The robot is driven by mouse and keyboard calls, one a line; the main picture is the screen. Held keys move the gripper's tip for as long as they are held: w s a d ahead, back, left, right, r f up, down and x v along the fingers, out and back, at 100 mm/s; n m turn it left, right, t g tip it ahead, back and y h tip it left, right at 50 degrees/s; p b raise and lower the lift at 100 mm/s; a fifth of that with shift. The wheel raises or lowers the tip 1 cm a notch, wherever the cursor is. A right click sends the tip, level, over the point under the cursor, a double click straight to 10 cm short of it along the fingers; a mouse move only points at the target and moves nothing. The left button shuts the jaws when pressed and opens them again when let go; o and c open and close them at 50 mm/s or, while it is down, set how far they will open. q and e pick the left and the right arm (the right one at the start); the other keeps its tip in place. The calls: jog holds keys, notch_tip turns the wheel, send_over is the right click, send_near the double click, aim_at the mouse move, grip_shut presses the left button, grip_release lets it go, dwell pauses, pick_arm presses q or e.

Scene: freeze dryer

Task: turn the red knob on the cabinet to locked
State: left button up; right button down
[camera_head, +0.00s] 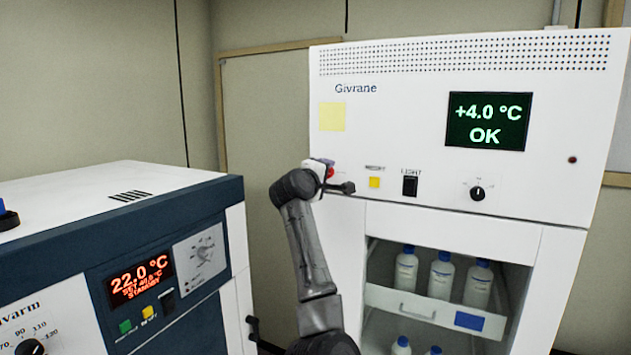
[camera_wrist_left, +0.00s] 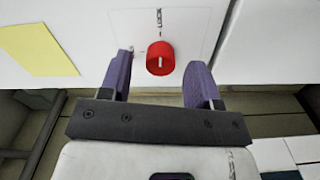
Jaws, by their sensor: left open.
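The red knob (camera_wrist_left: 160,58) is on the white front of the cabinet (camera_head: 340,225) marked Givrane. In the left wrist view it sits between the two purple fingers of my open left gripper (camera_wrist_left: 158,80), with a gap on each side. A white mark on the knob runs roughly up and down in that view. Small dark lettering stands above it on a pale plate, too blurred to read surely. In the head view only a bit of the red knob (camera_head: 330,172) shows beside my left gripper (camera_head: 319,165); my arm hides much around it. My right gripper is not in view.
A yellow note (camera_head: 332,117) is on the cabinet above the knob. A yellow button (camera_head: 375,183), a black light switch (camera_head: 410,186) and a black dial (camera_head: 478,193) lie to the right. Bottles stand on a shelf below. A second machine (camera_head: 110,200) stands at left.

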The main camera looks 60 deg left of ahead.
pick_arm(q)
jog(key=b+v, duration=0.4)
jog(key=v, duration=0.9)
jog(key=shift+s+b, duration=0.15)
jog(key=shift+b, duration=0.2)
jog(key=shift+f, duration=0.1)
